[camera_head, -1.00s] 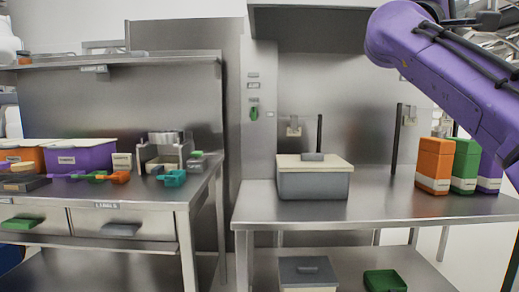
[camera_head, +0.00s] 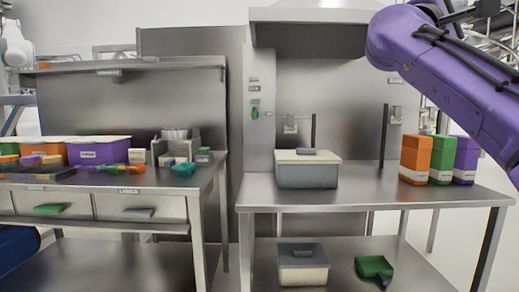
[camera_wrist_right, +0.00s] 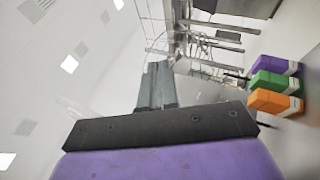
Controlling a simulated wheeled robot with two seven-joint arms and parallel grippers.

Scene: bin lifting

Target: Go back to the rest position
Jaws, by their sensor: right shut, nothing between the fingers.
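My right arm (camera_head: 445,75) comes in at the upper right of the head view, purple and raised above the right steel table (camera_head: 350,199). In the right wrist view my right gripper (camera_wrist_right: 156,85) has its dark fingers together, with nothing between them. It is in the air, apart from the boxes. My left gripper is not in view. A grey bin with a cream lid (camera_head: 308,175) stands closed on the right table.
Orange (camera_head: 413,160), green (camera_head: 440,160) and purple (camera_head: 465,160) boxes stand at the table's right. A lidded bin (camera_head: 302,268) and green scoop (camera_head: 375,267) are on the lower shelf. The left bench (camera_head: 125,181) holds tubs and tools. The front tabletop is clear.

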